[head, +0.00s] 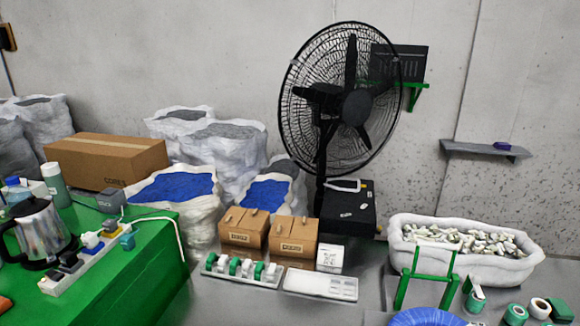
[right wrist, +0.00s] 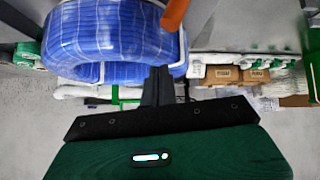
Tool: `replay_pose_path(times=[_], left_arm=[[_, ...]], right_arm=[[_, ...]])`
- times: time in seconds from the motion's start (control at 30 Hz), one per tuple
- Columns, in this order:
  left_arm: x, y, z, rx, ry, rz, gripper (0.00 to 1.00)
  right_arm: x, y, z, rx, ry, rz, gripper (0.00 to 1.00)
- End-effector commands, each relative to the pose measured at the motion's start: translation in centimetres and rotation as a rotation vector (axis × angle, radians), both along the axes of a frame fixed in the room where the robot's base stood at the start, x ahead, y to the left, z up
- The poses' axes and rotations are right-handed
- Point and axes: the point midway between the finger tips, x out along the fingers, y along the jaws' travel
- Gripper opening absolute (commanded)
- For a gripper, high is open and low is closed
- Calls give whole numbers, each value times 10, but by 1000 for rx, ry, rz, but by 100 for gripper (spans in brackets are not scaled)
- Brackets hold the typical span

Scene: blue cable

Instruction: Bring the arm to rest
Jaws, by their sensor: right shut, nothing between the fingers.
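The blue cable (right wrist: 100,35) is a large coil at the upper left of the right wrist view. Part of it (head: 425,317) also shows at the bottom edge of the head view. My right gripper (right wrist: 158,78) is shut and empty, its dark fingers overlapping the coil's lower right side in the picture. I cannot tell whether they touch it. Neither arm shows in the head view, and my left gripper is not in view.
An orange bar (right wrist: 174,14) crosses near the coil. A grey table bears a white tub (head: 465,262), a green stand (head: 428,278) and cardboard boxes (head: 292,240). A black fan (head: 350,105) stands behind. A green table (head: 150,275) with a kettle (head: 38,232) is at left.

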Motion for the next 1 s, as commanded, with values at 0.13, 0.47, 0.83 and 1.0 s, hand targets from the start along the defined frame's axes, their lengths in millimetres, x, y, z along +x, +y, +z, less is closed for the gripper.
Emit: replay_pose_path(times=[0.13,0.47,0.83,1.0], left_arm=[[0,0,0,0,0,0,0],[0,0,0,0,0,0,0],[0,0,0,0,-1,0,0],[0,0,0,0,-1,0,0]], right_arm=[[-54,24,-11,9,174,55,0],[-144,57,-14,27,449,160,0],[-139,64,-84,30,515,178,0],[-132,65,-136,30,532,180,0]])
